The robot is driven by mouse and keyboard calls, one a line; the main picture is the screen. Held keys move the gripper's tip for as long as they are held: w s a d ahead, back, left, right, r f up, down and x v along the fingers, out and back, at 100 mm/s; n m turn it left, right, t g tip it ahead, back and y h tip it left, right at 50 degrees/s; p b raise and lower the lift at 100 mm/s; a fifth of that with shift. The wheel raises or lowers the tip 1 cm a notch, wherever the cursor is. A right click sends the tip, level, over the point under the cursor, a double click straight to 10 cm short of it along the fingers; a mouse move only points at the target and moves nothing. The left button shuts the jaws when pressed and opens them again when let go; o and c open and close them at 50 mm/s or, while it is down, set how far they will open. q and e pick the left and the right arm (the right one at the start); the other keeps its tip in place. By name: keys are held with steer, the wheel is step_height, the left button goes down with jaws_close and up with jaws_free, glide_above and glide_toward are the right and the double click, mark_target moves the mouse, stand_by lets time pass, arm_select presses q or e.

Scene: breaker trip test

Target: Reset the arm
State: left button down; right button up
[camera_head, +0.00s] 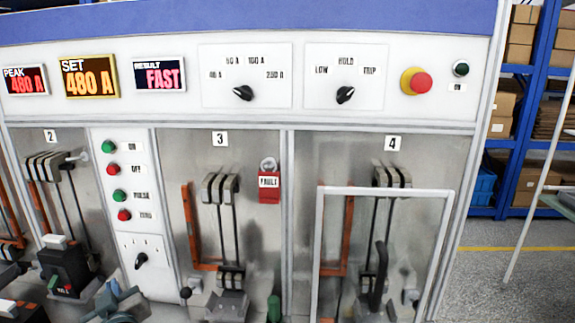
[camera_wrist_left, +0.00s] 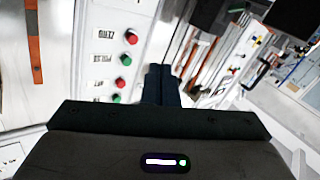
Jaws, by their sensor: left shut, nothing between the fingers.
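My left gripper (camera_head: 116,294) is low in the head view, in front of the panel between bay 2 and bay 3, below the small rotary knob. Its grey-blue fingers look shut and empty. In the left wrist view the two dark fingers (camera_wrist_left: 160,84) lie together, with nothing between them. Beyond them is a column of buttons: a red button (camera_wrist_left: 132,38) by the ZERO label and a green button (camera_wrist_left: 125,59) by PULSE. The same column in the head view has a green ON button (camera_head: 108,146) at its top. My right gripper is not in view.
Bay 2 holds a black breaker (camera_head: 66,266). Bay 3 has a red FAULT tag (camera_head: 269,186). A white frame (camera_head: 447,240) stands before bay 4. The displays show PEAK 480 A, SET 480 A (camera_head: 89,77) and RESULT FAST. Open floor (camera_head: 490,285) lies at the right.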

arm_select(q)
steer(key=s+d+f+m+g+h, duration=0.2)
steer(key=s+f+m, duration=0.1)
steer(key=s+f, duration=0.4)
steer(key=s+d+f+m+g+h, duration=0.1)
steer(key=s+f+m+g+h, duration=0.15)
steer(key=s+f, duration=0.45)
steer(key=s+d+f+m+g+h, duration=0.2)
steer(key=s+d+f+m+g, duration=0.1)
steer(key=s+f, duration=0.35)
steer(key=s+d+f+m+g+h, duration=0.25)
steer(key=s+f, duration=0.25)
steer(key=s, duration=0.3)
step_height(320, 180, down, 38)
steer(key=a+g+b, duration=0.2)
steer(key=a+b, duration=0.1)
steer(key=b, duration=0.4)
steer(key=s+f+g+b, duration=0.1)
steer(key=s+f+b, duration=0.3)
steer(key=s+f, duration=1.5)
step_height(320, 180, down, 4)
steer(key=shift+a+f+n+b, duration=0.2)
steer(key=shift+a+n+b, duration=0.1)
steer(key=shift+a+b, duration=0.1)
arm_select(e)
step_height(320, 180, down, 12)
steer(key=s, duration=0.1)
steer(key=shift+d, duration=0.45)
